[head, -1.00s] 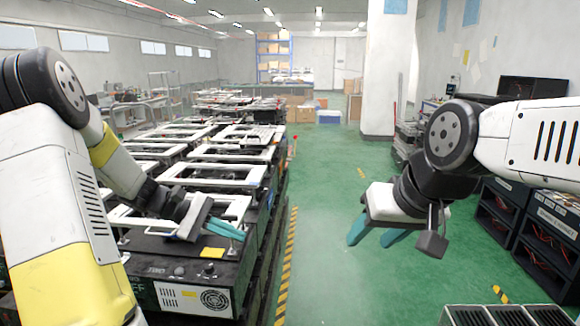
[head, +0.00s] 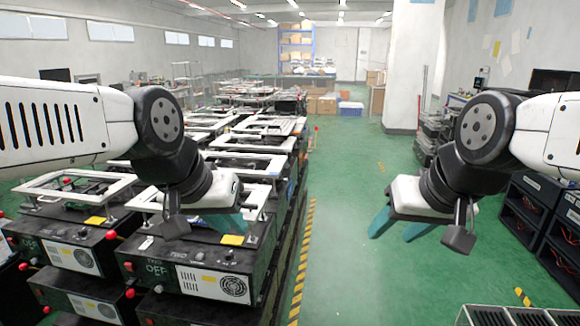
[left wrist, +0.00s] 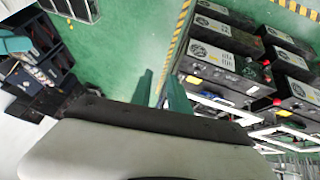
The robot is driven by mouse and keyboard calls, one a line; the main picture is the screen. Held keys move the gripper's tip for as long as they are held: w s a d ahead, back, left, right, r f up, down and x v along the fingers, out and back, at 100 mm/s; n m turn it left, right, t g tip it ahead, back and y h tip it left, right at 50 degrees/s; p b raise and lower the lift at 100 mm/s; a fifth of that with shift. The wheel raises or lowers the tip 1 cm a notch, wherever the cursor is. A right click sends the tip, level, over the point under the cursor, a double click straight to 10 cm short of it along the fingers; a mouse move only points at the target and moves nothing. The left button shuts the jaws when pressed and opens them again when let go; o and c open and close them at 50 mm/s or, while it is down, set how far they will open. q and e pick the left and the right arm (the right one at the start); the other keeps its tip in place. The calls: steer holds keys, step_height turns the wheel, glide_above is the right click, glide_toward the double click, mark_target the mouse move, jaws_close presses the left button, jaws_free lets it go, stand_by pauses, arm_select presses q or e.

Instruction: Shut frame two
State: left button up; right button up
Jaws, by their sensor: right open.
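The dark box marked TWO with the word OFF (head: 158,269) stands at the front of the rows, left of the aisle. Its white frame (head: 262,195) lies over the box top, roughly level; whether it is fully down I cannot tell. My left gripper (head: 228,222) is over the frame's near part, hiding some of it, with its teal fingers pointing down. In the left wrist view its fingers (left wrist: 160,92) are apart with nothing between them. Contact with the frame cannot be made out. My right gripper (head: 405,228) is open and empty above the green floor.
A similar box with a white frame (head: 50,187) stands to the left, and more rows run back. The green aisle (head: 340,270) is clear, with a striped line (head: 303,255) beside the boxes. Dark crates (head: 525,235) stand at right.

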arm_select(q)
steer(key=shift+o, duration=0.2)
steer(key=w+a+f+m+t+y, duration=0.1)
steer(key=w+a+m, duration=0.1)
steer(key=w+a, duration=0.3)
steer(key=w+a+f+m+t+y, duration=0.1)
steer(key=w+a+y, duration=0.1)
steer(key=w+a, duration=0.4)
steer(key=w, duration=0.4)
steer(key=shift+w+m, duration=0.15)
steer(key=shift+m, duration=0.25)
steer(key=w+a+f+m+t+y, duration=0.15)
steer(key=w+a+f+m, duration=0.35)
steer(key=w+a, duration=0.5)
steer(key=w+a+f+m+t+h, duration=0.1)
steer(key=a+f+m+t+h, duration=0.15)
steer(key=a+f+m, duration=0.4)
steer(key=a+f+m+t+h, duration=0.1)
steer(key=a+f+m+t, duration=0.2)
steer(key=f, duration=0.7)
steer(key=x, duration=0.7)
steer(key=shift+w, duration=0.45)
steer(key=shift+a+r, duration=0.1)
steer(key=shift+r, duration=0.05)
jaws_close()
